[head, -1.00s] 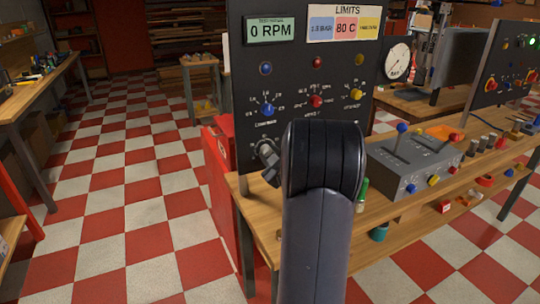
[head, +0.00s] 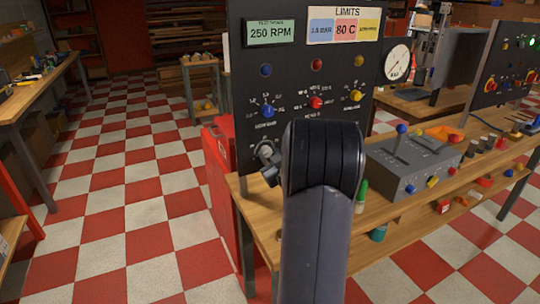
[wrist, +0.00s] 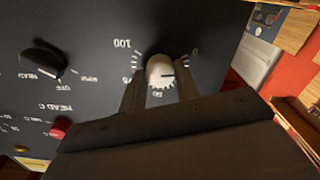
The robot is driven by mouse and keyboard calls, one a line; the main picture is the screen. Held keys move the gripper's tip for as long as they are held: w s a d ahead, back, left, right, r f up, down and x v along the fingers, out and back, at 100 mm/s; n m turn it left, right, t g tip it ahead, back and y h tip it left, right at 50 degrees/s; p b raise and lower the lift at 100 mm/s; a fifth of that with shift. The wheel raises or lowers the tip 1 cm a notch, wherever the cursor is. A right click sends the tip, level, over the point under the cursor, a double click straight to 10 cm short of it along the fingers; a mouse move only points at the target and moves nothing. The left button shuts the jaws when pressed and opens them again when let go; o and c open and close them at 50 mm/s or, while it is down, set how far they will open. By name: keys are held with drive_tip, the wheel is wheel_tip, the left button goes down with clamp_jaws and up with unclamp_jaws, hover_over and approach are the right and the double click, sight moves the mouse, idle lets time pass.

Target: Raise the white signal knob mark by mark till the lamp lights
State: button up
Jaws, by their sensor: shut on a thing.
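The white knob (wrist: 158,70) sits on the dark panel (wrist: 95,25) in the wrist view, ringed by a scale with 0 at the right and 100 at the left. Its dark pointer line points right, toward the 0 side. My gripper (wrist: 161,82) has one finger on each side of the knob and is shut on it. In the head view my gripper (head: 268,160) is at the panel's lower left, and my arm hides part of the panel. The display (head: 270,32) reads 250 RPM. The blue lamp (head: 266,70), red lamp (head: 316,64) and yellow lamp (head: 358,60) look unlit.
Blue (head: 267,111), red (head: 315,102) and yellow (head: 355,96) knobs sit above my gripper. A black knob (wrist: 42,62) is left in the wrist view. A round gauge (head: 397,62) is beside the panel. A grey lever box (head: 415,160) stands on the bench. The checkered floor is clear at left.

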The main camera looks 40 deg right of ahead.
drive_tip(key=m+p, duration=0.1)
drive_tip(key=m, duration=0.4)
drive_tip(key=shift+m, duration=0.3)
idle(0.4)
drive_tip(key=o, duration=1)
drive_tip(key=shift+c, duration=0.2)
drive_tip(key=shift+s, duration=0.1)
drive_tip(key=v, duration=1)
drive_tip(key=shift+s+b, duration=0.3)
drive_tip(key=shift+s, duration=0.05)
